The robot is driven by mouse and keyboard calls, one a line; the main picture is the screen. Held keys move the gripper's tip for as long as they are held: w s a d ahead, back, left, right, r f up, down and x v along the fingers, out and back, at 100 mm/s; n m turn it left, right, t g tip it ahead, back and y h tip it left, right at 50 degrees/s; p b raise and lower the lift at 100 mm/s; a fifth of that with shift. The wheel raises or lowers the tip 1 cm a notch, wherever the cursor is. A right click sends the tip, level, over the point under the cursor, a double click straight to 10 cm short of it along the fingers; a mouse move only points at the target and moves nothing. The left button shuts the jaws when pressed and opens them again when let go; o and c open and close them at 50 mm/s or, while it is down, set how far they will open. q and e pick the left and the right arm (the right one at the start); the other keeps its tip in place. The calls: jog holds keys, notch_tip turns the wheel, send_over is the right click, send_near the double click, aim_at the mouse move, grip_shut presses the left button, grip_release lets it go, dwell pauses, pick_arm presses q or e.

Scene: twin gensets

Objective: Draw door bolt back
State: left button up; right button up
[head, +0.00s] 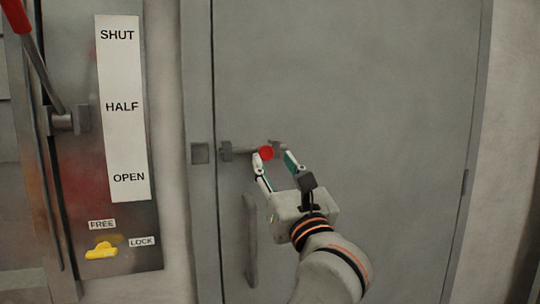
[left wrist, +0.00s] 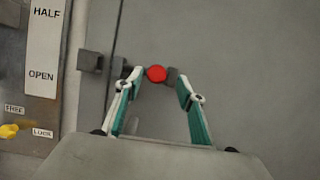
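The door bolt (head: 243,150) is a grey horizontal bar in brackets on a grey door, with a round red knob (head: 266,152). The knob also shows in the left wrist view (left wrist: 156,73). A square keeper (head: 200,153) sits on the door frame to the left of the bolt; I cannot tell whether the bar's end is inside it. My left gripper (head: 276,157) is open, its fingertips on either side of the knob. In the left wrist view the fingers (left wrist: 159,82) look apart from the knob. My right gripper is not in view.
A vertical door handle (head: 250,240) is below the bolt. On the left is a panel with a SHUT/HALF/OPEN label strip (head: 122,75), a red-handled lever (head: 40,60) and a yellow FREE/LOCK knob (head: 102,251). The door (head: 390,110) to the right of the bolt is bare.

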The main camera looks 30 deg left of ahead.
pick_arm(q)
jog(key=v, duration=0.2)
jog(key=shift+s+d, duration=0.2)
jog(key=shift+a+f, duration=0.1)
dwell(0.3)
